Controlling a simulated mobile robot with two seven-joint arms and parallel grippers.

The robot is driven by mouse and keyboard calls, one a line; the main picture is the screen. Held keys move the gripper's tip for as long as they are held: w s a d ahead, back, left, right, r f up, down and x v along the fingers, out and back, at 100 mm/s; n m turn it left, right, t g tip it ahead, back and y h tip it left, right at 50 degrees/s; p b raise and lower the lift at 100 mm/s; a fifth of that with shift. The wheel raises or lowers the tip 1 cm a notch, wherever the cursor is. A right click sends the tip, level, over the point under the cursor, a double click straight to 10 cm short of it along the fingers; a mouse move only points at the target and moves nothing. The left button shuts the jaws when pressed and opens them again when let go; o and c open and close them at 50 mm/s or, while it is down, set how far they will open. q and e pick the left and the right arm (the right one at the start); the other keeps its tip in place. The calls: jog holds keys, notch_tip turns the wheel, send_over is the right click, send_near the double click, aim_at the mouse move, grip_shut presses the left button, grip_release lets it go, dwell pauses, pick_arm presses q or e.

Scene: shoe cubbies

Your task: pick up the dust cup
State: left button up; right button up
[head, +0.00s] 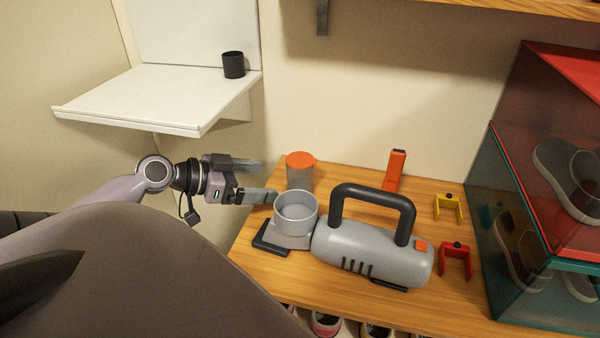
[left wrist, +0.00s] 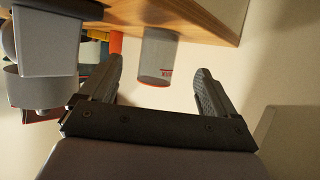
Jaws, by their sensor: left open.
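The dust cup (head: 300,174) is a grey, see-through cylinder with an orange top. It stands on the wooden bench behind the round grey socket (head: 296,214) of the hand vacuum (head: 370,250). My left gripper (head: 266,180) is open and empty, just left of the cup, with its fingers pointing toward it. In the left wrist view, the cup (left wrist: 158,58) appears beyond and between the two spread fingertips (left wrist: 160,70), and I see no contact. The cup's lower front is partly hidden by the socket in the head view. My right gripper is not in view.
The vacuum's socket and black foot (head: 268,240) stand close to the near finger. An orange upright tool (head: 395,170), a yellow clip (head: 448,206) and a red clip (head: 456,260) are farther right. Shoe boxes (head: 545,180) bound the right. A white shelf (head: 150,98) holds a black cup (head: 233,65).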

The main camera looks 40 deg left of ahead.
aim_at(294, 171)
pick_arm(q)
jog(key=shift+w+d+p, duration=0.15)
jog(key=shift+w+d, duration=0.2)
jog(key=shift+w, duration=0.55)
jog(key=shift+w+d+p, duration=0.1)
jog(key=shift+w+d, duration=0.25)
jog(key=shift+w, duration=0.5)
jog(key=shift+w+d+p, duration=0.15)
jog(key=shift+w+d, duration=0.2)
jog(key=shift+w, duration=0.55)
jog(key=shift+w+d+f, duration=0.1)
jog(key=shift+w+d, duration=0.15)
jog(key=shift+w, duration=0.35)
jog(key=shift+w+d+f, duration=0.1)
jog(key=shift+w+d, duration=0.1)
jog(key=shift+w, duration=0.4)
jog(key=shift+x, duration=0.95)
jog(key=c, duration=1.1)
